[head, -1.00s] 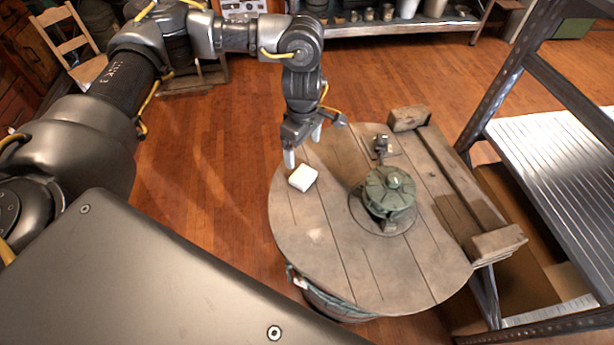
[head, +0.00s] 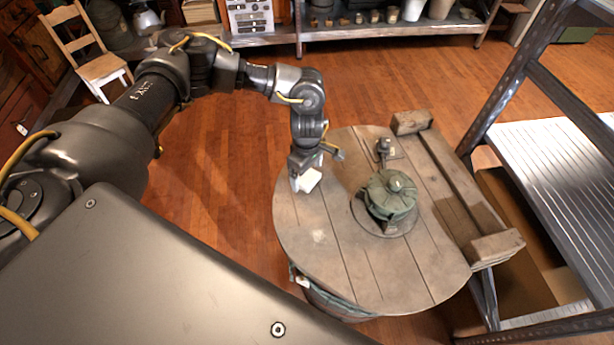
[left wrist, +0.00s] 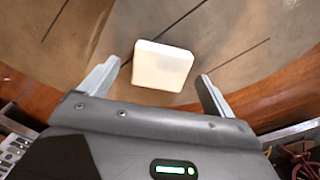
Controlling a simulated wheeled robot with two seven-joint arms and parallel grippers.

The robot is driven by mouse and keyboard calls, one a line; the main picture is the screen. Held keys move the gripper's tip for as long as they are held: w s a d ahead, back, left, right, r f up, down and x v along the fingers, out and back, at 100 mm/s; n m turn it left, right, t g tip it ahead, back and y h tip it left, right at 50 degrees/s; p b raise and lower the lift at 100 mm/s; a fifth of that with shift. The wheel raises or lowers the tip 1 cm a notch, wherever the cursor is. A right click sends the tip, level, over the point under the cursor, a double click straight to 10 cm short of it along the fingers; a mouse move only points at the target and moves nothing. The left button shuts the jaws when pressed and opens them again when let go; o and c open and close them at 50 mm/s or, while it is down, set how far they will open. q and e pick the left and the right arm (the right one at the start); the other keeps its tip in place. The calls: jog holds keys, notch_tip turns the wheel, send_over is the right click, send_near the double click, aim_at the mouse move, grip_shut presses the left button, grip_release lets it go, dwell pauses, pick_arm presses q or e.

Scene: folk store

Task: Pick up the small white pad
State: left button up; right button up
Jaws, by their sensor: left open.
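The small white pad (head: 309,180) lies on the round wooden tabletop (head: 340,245), near its left edge. My left gripper (head: 301,184) is at the pad, pointing down, and hides part of it in the head view. In the left wrist view, the pad (left wrist: 162,66) sits between and slightly beyond the two spread fingers of my left gripper (left wrist: 160,88). The gripper is open, with a gap visible on each side of the pad. My right gripper does not show.
A wooden beam frame (head: 455,190) lies along the right side. A metal shelf (head: 560,165) stands further right. The tabletop's front is clear.

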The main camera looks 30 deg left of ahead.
pick_arm(q)
jog(key=shift+f, duration=0.5)
jog(key=c, duration=1.1)
jog(key=shift+r, duration=0.2)
jog(key=shift+r, duration=0.25)
notch_tip(320, 180, up, 2)
jog(key=shift+r, duration=0.1)
jog(key=s+r, duration=0.3)
jog(key=s, duration=0.1)
jog(key=s+r+b, duration=0.1)
jog(key=s+r, duration=0.2)
jog(key=s, duration=0.2)
jog(key=s+r, duration=0.4)
jog(key=s, duration=0.1)
jog(key=shift+d, duration=0.1)
